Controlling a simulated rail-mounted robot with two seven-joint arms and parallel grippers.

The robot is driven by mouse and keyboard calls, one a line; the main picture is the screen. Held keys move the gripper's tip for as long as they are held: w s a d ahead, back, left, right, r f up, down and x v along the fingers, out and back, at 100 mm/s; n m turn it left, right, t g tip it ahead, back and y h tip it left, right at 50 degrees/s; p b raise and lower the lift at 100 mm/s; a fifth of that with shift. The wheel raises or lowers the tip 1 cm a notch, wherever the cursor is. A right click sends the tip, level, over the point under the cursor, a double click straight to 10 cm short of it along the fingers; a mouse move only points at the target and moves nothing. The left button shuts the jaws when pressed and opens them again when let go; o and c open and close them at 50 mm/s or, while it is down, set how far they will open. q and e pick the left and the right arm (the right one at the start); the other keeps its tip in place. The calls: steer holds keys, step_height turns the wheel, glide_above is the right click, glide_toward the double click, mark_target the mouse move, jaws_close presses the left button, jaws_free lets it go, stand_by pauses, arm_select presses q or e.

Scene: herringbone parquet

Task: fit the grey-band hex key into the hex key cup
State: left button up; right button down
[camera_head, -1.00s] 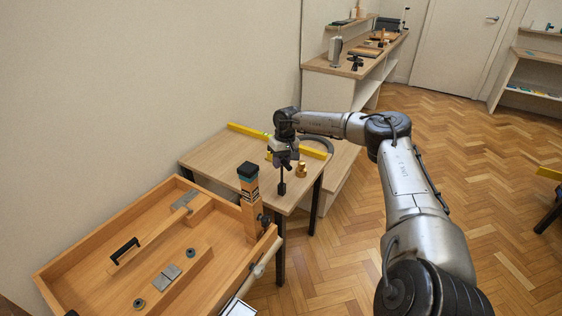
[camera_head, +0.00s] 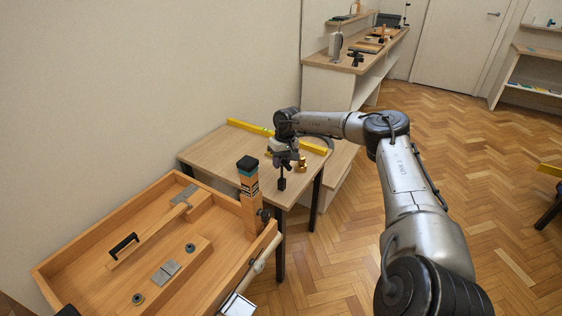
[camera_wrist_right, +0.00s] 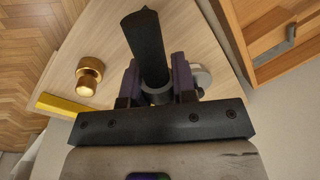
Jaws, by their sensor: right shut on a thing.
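My right gripper (camera_head: 283,160) is above the small wooden table, near its front right part. In the right wrist view the gripper (camera_wrist_right: 158,90) is shut on a dark bar with a grey ring between the fingers, which I take for the grey-band hex key (camera_wrist_right: 148,45). In the head view its dark end (camera_head: 282,184) hangs below the fingers; whether it touches the table is unclear. A round grey metal piece (camera_wrist_right: 201,78) shows partly behind the fingers, possibly the hex key cup; its opening is hidden.
A brass knobbed piece (camera_head: 300,161) stands close to the gripper on the wooden table (camera_head: 212,150). A yellow level (camera_head: 250,128) lies along the back. A wooden tray (camera_head: 75,258) with a tall post (camera_head: 249,205) stands in front, left of the gripper.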

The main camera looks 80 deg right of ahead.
steer(key=shift+f, duration=0.15)
steer(key=c, duration=1.2)
jaws_free()
steer(key=o, duration=0.3)
steer(key=shift+o, duration=0.3)
step_height(320, 180, up, 14)
steer(key=s+d+p, duration=0.1)
steer(key=p, duration=0.4)
steer(key=shift+s+d+f+p, duration=0.15)
steer(key=shift+s+d+p, duration=0.15)
steer(key=shift+d, duration=0.05)
